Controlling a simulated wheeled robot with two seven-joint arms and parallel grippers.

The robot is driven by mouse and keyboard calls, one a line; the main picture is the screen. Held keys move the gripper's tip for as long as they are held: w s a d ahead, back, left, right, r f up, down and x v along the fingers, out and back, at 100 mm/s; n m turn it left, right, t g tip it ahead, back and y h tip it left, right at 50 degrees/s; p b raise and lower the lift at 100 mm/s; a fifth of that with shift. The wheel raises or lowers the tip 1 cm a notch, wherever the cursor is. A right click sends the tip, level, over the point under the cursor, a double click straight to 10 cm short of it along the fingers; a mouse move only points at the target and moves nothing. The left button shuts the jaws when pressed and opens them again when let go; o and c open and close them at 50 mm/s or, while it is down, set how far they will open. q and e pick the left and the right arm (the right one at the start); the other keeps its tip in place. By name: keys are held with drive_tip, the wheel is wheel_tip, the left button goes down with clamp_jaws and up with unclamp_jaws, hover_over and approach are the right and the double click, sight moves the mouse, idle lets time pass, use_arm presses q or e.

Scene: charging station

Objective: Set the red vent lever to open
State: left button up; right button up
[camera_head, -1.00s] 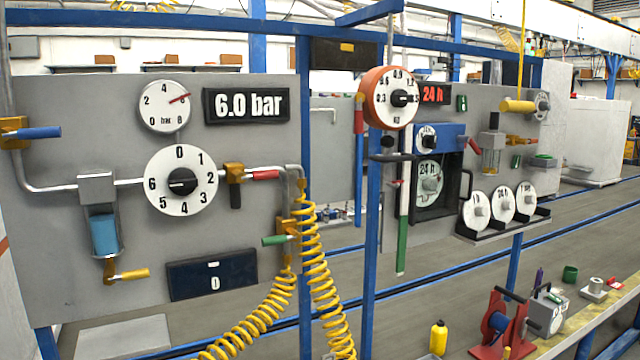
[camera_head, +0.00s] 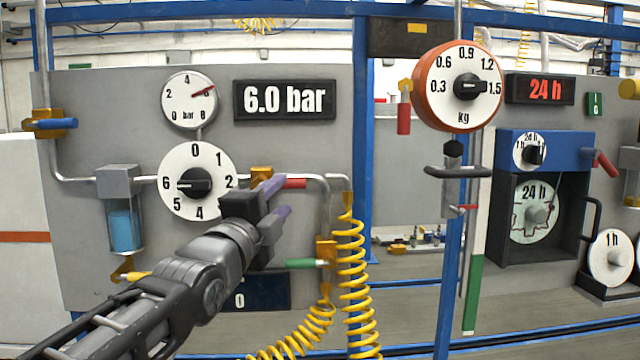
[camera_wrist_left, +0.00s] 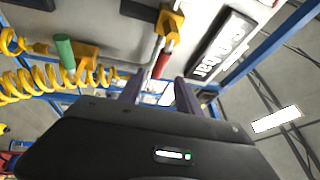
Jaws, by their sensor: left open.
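A red lever (camera_head: 293,183) lies level beside a yellow valve body (camera_head: 261,174) on the pipe of the grey panel, right of the 0–6 dial. The lever also shows in the left wrist view (camera_wrist_left: 162,65), just beyond the fingertips. My left gripper (camera_head: 279,198) is open, with purple fingers reaching toward the lever from the lower left; in the wrist view its fingers (camera_wrist_left: 160,80) stand either side of the lever's line. I cannot tell whether they touch it. The gripper hides part of the valve and the dial. My right gripper is not in view.
A green lever (camera_head: 302,264) and yellow coiled hoses (camera_head: 356,290) hang below and right. The display (camera_head: 285,100) reads 6.0 bar. Another red lever (camera_head: 404,118) hangs further right, near the blue post (camera_head: 366,70). A blue-filled cup (camera_head: 124,228) is left of my arm.

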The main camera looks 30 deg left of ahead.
sight(290, 186)
use_arm(q)
drive_tip(key=shift+s+a+m, duration=0.2)
drive_tip(key=shift+s+m, duration=0.05)
drive_tip(key=shift+m, duration=0.45)
drive_tip(key=shift+w, duration=0.1)
drive_tip(key=p+x, duration=0.2)
drive_tip(key=x, duration=0.4)
drive_tip(key=shift+w, duration=0.2)
drive_tip(key=shift+w+a+r, duration=0.1)
drive_tip(key=shift+w+a, duration=0.15)
drive_tip(key=shift+w, duration=0.35)
drive_tip(key=shift+c, duration=0.5)
clamp_jaws()
